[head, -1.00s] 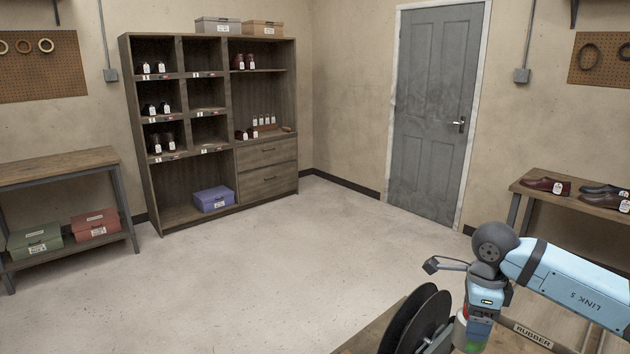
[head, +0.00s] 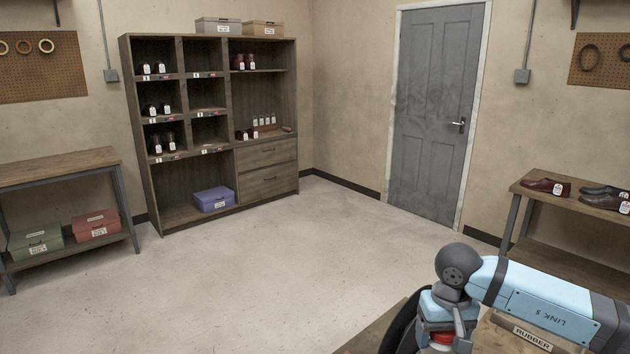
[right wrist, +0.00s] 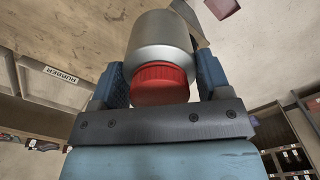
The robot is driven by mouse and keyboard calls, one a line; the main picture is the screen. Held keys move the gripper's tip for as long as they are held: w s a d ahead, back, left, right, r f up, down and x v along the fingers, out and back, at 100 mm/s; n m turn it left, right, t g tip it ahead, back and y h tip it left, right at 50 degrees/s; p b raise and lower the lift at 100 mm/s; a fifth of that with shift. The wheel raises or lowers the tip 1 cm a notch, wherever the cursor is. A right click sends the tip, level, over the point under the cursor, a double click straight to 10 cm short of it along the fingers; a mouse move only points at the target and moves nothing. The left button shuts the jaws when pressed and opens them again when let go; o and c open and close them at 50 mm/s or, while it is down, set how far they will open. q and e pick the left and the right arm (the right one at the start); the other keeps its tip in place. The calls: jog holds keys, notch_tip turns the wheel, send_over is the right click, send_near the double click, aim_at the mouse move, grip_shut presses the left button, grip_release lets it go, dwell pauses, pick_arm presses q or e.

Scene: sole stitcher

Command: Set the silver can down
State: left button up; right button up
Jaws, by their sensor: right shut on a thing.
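The silver can (right wrist: 162,42) with a red lid (right wrist: 161,84) is between the two blue fingers of my right gripper (right wrist: 160,82) in the right wrist view. The gripper is shut on it, with the lid end nearest the palm. In the head view, only a bit of the red lid (head: 442,338) shows under my right wrist, at the bottom edge. The can's body and the fingertips are hidden there, so I cannot tell whether the can touches a surface. My left gripper is not in view.
A wooden bench edge (head: 372,340) and a dark round disc (head: 398,328) are beside my right wrist, partly hidden. A box labelled RUBBER (head: 520,338) stands just right. A side table (head: 528,194) with shoes is farther right. The floor (head: 290,260) ahead is clear.

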pick_arm(q)
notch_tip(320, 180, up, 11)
jog(key=p, duration=1.1)
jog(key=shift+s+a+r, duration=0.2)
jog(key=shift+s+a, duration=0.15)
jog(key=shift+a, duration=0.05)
pick_arm(e)
jog(key=s+r, duration=0.2)
jog(key=r, duration=0.5)
jog(key=s+r, duration=0.2)
jog(key=r, duration=0.6)
jog(key=shift+s+r, duration=0.25)
jog(key=shift+s, duration=0.1)
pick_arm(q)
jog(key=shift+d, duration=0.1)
pick_arm(e)
jog(key=shift+d, duration=0.1)
